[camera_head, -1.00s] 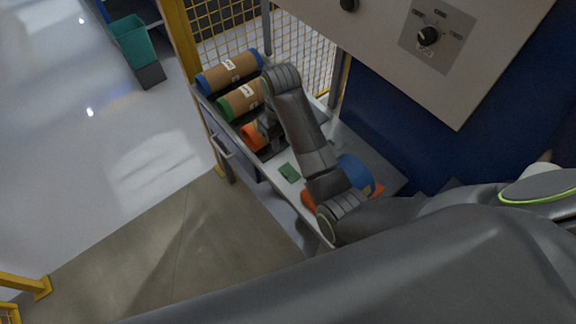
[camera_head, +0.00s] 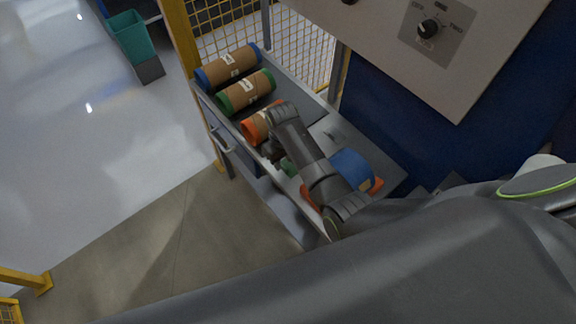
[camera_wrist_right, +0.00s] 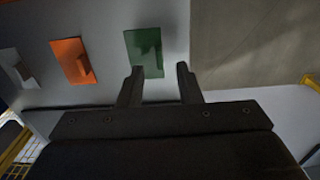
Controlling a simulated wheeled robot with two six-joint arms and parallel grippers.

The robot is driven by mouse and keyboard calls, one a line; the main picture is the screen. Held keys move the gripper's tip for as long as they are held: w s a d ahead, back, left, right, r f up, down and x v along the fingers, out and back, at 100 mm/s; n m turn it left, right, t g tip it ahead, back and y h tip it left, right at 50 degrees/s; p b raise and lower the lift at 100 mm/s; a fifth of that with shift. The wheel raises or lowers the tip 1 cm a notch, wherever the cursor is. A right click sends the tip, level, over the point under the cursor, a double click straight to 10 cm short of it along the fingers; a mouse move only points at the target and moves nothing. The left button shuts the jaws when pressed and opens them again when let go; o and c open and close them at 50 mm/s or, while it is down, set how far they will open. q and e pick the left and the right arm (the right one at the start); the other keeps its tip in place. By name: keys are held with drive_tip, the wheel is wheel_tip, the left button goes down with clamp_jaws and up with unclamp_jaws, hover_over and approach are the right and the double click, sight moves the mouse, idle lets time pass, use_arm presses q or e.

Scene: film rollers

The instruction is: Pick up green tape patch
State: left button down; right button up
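The green tape patch (camera_wrist_right: 144,52) lies flat on the light work surface in the right wrist view. In the head view only a sliver of the green patch (camera_head: 288,167) shows beside my right arm. My right gripper (camera_wrist_right: 159,72) is open and empty, its two fingers apart. Its fingertips point at the near end of the patch, and the patch sits a little left of centre between them. I cannot tell the height of the fingers above the surface. In the head view my right gripper (camera_head: 270,150) is largely hidden by its own arm. My left gripper is not in view.
An orange patch (camera_wrist_right: 73,60) lies left of the green one. Blue-ended (camera_head: 228,67), green-ended (camera_head: 246,92) and orange-ended (camera_head: 256,124) rollers lie along the bench. A control panel (camera_head: 432,32) rises behind.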

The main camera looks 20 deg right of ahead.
sight(289, 166)
drive_tip(key=shift+f, duration=1.45)
drive_tip(key=shift+c, duration=0.3)
clamp_jaws()
